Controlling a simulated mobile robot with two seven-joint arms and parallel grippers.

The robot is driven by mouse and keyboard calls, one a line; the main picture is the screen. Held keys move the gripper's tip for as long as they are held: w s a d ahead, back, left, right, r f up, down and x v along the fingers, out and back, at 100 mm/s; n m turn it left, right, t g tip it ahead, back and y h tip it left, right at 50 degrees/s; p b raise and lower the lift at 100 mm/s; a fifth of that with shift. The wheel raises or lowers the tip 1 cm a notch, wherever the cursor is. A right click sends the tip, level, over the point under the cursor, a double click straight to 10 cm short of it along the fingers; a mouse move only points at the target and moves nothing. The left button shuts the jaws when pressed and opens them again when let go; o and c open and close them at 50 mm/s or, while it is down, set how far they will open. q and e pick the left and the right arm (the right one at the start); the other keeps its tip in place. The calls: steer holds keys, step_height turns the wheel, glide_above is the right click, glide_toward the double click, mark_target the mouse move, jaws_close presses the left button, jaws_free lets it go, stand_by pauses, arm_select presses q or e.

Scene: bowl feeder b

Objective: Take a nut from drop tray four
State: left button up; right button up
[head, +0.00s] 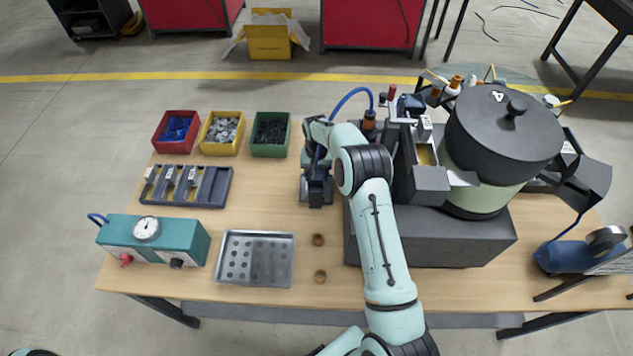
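A bowl feeder (485,135) with a black lid bearing a tilted white label, which looks like a 4, stands on a dark grey base at right. A small tray with a yellowish floor (426,154) sits at its left side, partly hidden by dark parts; I cannot tell whether it is drop tray four or holds a nut. My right gripper (316,196) points down over the table, left of the feeder and apart from that tray. Its fingers are dark and foreshortened, so their opening is unclear. My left gripper is out of view.
Red (176,131), yellow (222,132) and green (270,134) bins stand at back left. A compartment tray (210,187), teal gauge box (188,240) and perforated metal tray (288,262) lie in front. Two small brown rings (318,240) (320,276) lie beside my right arm.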

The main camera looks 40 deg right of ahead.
steer(key=shift+w+d+f, duration=0.1)
steer(key=shift+f, duration=0.65)
jaws_close()
steer(key=shift+r, duration=0.1)
